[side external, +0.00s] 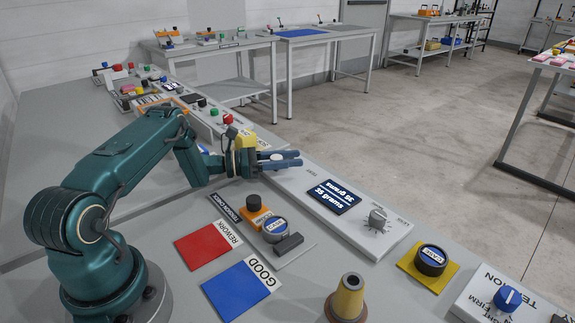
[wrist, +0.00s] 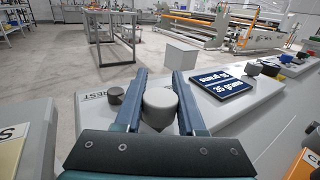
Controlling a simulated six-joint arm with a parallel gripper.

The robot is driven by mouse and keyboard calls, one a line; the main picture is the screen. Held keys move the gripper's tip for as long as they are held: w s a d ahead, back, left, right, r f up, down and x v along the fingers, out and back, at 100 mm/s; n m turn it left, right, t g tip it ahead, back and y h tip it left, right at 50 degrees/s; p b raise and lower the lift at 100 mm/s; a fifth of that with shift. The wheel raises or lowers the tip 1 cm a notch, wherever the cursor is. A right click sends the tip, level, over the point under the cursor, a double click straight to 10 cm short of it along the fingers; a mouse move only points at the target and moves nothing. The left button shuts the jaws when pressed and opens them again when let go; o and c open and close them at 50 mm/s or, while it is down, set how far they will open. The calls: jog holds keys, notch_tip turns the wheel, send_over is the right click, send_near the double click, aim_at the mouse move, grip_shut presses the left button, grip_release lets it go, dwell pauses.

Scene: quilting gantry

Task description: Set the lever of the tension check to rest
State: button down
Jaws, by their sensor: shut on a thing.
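The tension check is a long pale box (side external: 340,215) with a dark screen (side external: 333,196) reading 35 grams. Its lever has a pale round knob (wrist: 160,105), which also shows between the fingers in the side view (side external: 277,157). My gripper (side external: 296,158) is shut on this knob, with one blue finger along each side; it also shows in the wrist view (wrist: 160,73). A REST label (wrist: 91,147) lies left of the fingers in the wrist view. A small dark grey peg (wrist: 116,95) stands outside the left finger. The lever's arm is hidden.
A grey dial (side external: 377,219) stands on the box near the screen. Red (side external: 203,246) and blue (side external: 241,287) mats, a labelled round spool (side external: 276,229) and a tan cone (side external: 347,296) are on the bench.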

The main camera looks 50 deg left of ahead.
aim_at(269, 172)
jog(key=c, duration=0.5)
grip_release()
jog(key=shift+v, duration=2.55)
